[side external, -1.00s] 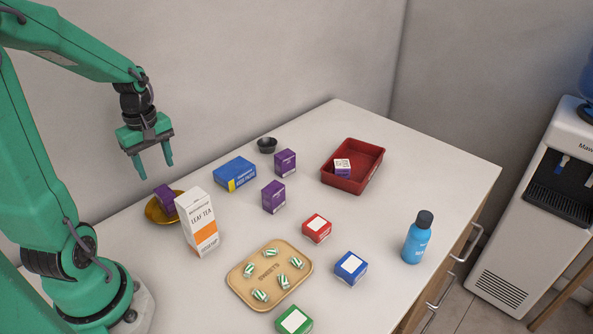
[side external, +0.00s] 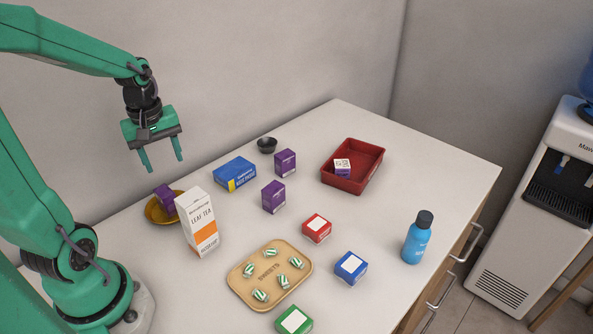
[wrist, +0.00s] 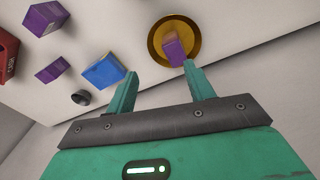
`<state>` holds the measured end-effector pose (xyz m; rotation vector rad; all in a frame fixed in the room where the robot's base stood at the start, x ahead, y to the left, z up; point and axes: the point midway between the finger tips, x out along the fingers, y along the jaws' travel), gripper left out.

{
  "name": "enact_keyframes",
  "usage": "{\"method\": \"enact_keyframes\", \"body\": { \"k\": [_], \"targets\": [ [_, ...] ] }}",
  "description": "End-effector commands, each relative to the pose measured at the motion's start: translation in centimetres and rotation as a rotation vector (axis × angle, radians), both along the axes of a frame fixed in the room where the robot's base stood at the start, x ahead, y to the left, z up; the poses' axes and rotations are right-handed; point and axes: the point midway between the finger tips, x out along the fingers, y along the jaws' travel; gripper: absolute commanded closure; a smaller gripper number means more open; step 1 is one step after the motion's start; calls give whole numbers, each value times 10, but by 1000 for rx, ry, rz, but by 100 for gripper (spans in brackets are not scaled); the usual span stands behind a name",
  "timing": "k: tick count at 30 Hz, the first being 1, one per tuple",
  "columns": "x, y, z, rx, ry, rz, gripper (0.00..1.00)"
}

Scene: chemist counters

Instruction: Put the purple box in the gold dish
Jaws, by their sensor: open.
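A purple box (side external: 166,198) rests in the gold dish (side external: 153,213) at the left of the counter, partly behind the white tea carton. In the wrist view the purple box (wrist: 174,50) sits inside the gold dish (wrist: 190,31). Two more purple boxes, one farther back (side external: 285,162) and one nearer (side external: 273,197), stand upright mid-counter. My gripper (side external: 162,168) is open and empty, raised above the counter near the dish. In the wrist view my gripper's fingers (wrist: 158,80) are apart with nothing between them.
A leaf tea carton (side external: 197,222) stands in front of the dish. A blue box (side external: 235,174), a dark small bowl (side external: 267,145), a red tray (side external: 352,180) holding a small box, a sweets tray (side external: 247,291), a blue bottle (side external: 418,238) and red, blue and green boxes are spread around.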

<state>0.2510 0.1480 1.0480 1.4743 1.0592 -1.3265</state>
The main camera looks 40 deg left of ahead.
Motion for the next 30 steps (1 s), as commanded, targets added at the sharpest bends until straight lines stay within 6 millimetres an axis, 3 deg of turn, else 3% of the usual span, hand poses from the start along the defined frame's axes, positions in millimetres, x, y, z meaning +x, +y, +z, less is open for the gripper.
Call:
{"method": "enact_keyframes", "body": {
  "k": [8,18,24,30],
  "targets": [
    [4,-62,43,108,-125,-488,47],
    [-15,-127,80,261,-274,-1057,47],
    [-25,-145,89,318,-321,-1234,47],
    [-27,-148,90,330,-331,-1273,47]
  ]
}}
